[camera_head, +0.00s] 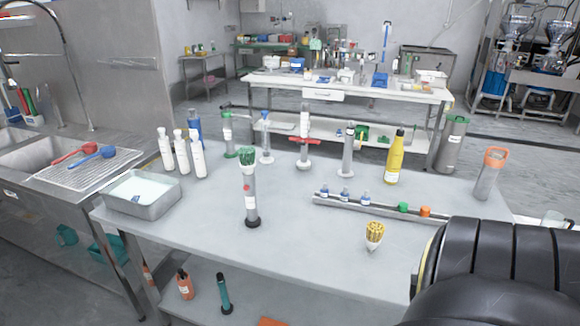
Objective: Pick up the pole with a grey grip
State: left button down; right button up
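I cannot tell for certain which thing is the pole with a grey grip. A long grey bar (378,211) lies on the right half of the grey table, its right end running behind a black segmented part of my own body. Several small bottles and green and orange caps show along the bar. An upright grey cylinder (250,195) with a green top and a dark base stands near the table's front middle. Slim upright stands with a blue top (265,140), a red clamp (304,140) and a pale top (348,155) stand at the back. Neither gripper is in view.
A metal tray (140,207) and white bottles (181,152) are at the table's left. A yellow bottle (395,160), an orange-topped grey bottle (488,175) and a yellow-topped brush-like thing (374,236) stand at the right. The front-middle tabletop is largely clear.

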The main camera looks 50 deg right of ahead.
aim_at(253, 220)
jog(key=z, duration=0.75)
jog(key=i, duration=0.5)
